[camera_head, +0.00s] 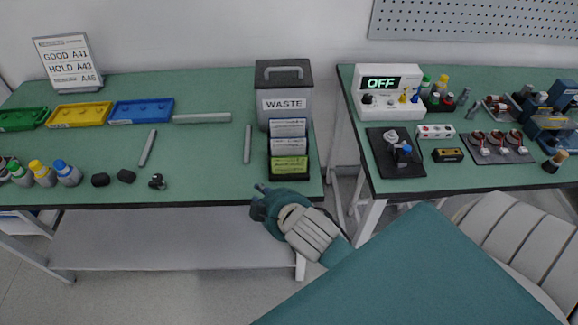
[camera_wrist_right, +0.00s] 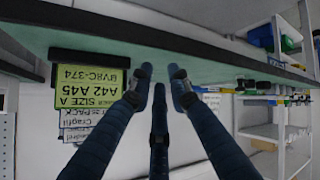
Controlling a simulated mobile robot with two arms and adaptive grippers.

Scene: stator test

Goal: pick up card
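A card rack (camera_head: 288,172) stands at the front right corner of the left bench. It holds three cards in steps: a yellow-green card (camera_head: 288,166) in front and two pale cards (camera_head: 288,146) behind. In the right wrist view the yellow-green card (camera_wrist_right: 90,88) appears upside down, reading "SIZE A" and "A42 A45", left of the fingers. My right gripper (camera_head: 262,199) is just in front of the bench edge, below the rack in the picture. Its blue fingers (camera_wrist_right: 160,85) are spread and empty, apart from the card. My left gripper is not in view.
A grey WASTE bin (camera_head: 284,104) stands behind the rack. The green bench top (camera_head: 205,150) has bare room to the left, with grey bars and small dark parts. A gap separates it from the right bench, which holds a tester (camera_head: 388,92) reading OFF.

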